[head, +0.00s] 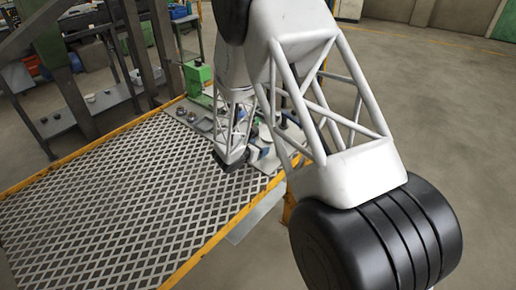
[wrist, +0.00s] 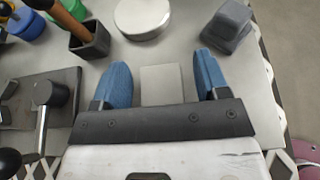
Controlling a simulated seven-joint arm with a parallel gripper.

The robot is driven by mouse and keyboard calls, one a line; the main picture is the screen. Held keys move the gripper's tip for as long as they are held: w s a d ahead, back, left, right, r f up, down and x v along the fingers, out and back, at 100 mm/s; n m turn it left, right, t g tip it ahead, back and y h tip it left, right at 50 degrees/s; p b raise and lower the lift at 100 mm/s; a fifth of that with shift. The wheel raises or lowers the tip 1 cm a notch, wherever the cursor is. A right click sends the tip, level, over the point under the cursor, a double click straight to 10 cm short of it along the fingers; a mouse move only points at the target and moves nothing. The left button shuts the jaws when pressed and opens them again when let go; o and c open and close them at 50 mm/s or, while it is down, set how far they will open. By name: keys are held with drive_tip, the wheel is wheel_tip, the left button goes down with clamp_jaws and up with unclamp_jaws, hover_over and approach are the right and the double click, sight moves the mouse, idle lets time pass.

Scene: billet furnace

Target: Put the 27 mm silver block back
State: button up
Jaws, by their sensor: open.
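A silver-grey block (wrist: 162,84) lies on the pale metal plate (wrist: 190,35) in the wrist view. It shows between the two blue fingers of my gripper (wrist: 161,77), with a gap on either side. My gripper is open and holds nothing. Its dark crossbar hides the near end of the block. I cannot tell how far the fingertips are above the plate. In the head view my arm hides most of the work area, and I cannot make out the block there.
Beyond the fingers are a round silver disc (wrist: 143,17) and a dark grey stepped block (wrist: 228,24). A black holder (wrist: 91,42) with an orange-handled tool stands at the upper left. A black lever fixture (wrist: 42,105) is at left. The mesh platform (head: 110,200) is largely clear.

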drive_tip(key=v, duration=1.2)
idle(0.7)
drive_tip(key=shift+s+d+r, duration=0.1)
drive_tip(key=shift+d+r, duration=0.35)
drive_tip(key=s+d+r+m+g+y, duration=0.1)
drive_tip(key=s+d+r+m+g, duration=0.6)
drive_tip(key=s+d+r+m, duration=0.85)
drive_tip(key=s+d+r+m+y, duration=0.1)
drive_tip(key=s+r+m+y, duration=0.3)
drive_tip(key=s, duration=0.8)
drive_tip(key=s+d+r+m+y, duration=0.1)
drive_tip(key=s+r+m+y, duration=0.3)
drive_tip(key=s+r+m, duration=0.3)
drive_tip(key=shift+s+r+m+y, duration=0.35)
drive_tip(key=shift+s+r, duration=0.55)
drive_tip(key=shift+s, duration=1.5)
